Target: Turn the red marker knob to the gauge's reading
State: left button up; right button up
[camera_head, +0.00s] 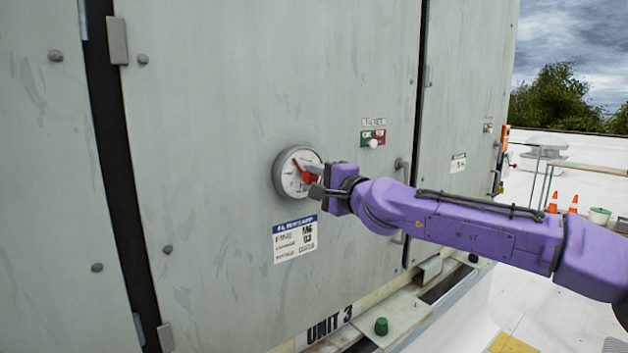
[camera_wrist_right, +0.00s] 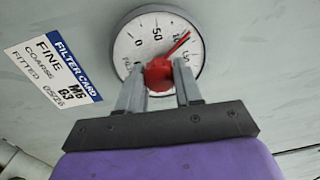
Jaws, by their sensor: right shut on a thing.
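A round white gauge (camera_head: 284,178) with a grey rim sits on the grey cabinet panel. The red marker knob (camera_head: 308,177) is at its middle, and a thin red pointer runs out to the upper left in the head view. In the right wrist view the knob (camera_wrist_right: 158,73) sits between my finger tips, and the red pointer (camera_wrist_right: 179,42) lies toward the upper right, close to the mark after 50. I cannot make out a separate gauge needle. My right gripper (camera_wrist_right: 158,90) is shut on the red knob; its fingers hide the lower dial. My left gripper is not in view.
A filter card (camera_head: 295,240) is stuck below the gauge; it also shows in the wrist view (camera_wrist_right: 52,70). A small red and green switch plate (camera_head: 373,138) and a door handle (camera_head: 401,170) are to the right. Orange cones (camera_head: 553,203) stand far off on the roof.

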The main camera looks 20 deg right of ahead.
jog(key=shift+f+m, duration=0.15)
jog(key=shift+m, duration=0.55)
jog(key=o, duration=1)
jog(key=shift+o, duration=0.2)
jog(key=v, duration=1)
jog(key=shift+s+b, duration=0.3)
jog(key=shift+b, duration=0.05)
jog(key=shift+d, duration=0.1)
